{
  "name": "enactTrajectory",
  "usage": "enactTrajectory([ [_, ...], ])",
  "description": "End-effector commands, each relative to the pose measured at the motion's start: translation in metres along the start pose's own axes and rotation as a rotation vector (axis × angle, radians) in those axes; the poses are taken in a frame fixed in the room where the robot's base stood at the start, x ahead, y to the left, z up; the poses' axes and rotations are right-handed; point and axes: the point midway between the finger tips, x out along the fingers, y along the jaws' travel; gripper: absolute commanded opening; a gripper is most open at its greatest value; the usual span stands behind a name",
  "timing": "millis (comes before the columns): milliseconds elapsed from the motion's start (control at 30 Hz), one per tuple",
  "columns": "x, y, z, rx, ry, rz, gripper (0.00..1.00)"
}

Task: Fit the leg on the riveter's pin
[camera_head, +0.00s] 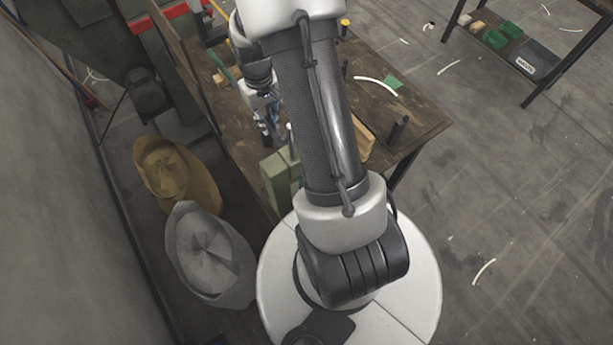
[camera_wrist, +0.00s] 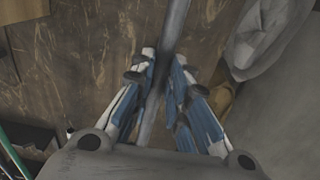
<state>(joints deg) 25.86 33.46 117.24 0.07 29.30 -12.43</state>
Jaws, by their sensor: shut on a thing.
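My gripper (camera_wrist: 165,75) is in the wrist view with its blue-padded fingers closed around a grey rod-like leg (camera_wrist: 176,25). The leg runs from the top edge down between the fingers, slightly tilted; its far end is out of the frame. In the head view my gripper (camera_head: 266,122) is over the left part of the wooden workbench (camera_head: 238,135), partly covered by my arm. A pale green block-like body (camera_head: 276,178) stands at the bench's near left edge; I cannot tell whether it is the riveter. I cannot make out the pin.
A brown sack (camera_head: 192,180) and a grey sack (camera_head: 228,272) stand on the floor left of the bench. A dark upright cylinder (camera_head: 398,130) and a green piece (camera_head: 392,83) are on the bench's right part. A shelf with green items (camera_head: 495,38) stands at the upper right.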

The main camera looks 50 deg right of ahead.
Motion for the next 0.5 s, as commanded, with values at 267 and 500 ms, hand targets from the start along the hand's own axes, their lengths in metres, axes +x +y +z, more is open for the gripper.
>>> enactTrajectory([
  [267, -0.0115, 0.0001, -0.0003, 0.0, 0.001, 0.0, 0.0],
  [500, -0.0111, 0.0, -0.0002, 0.0, 0.001, 0.0, 0.0],
])
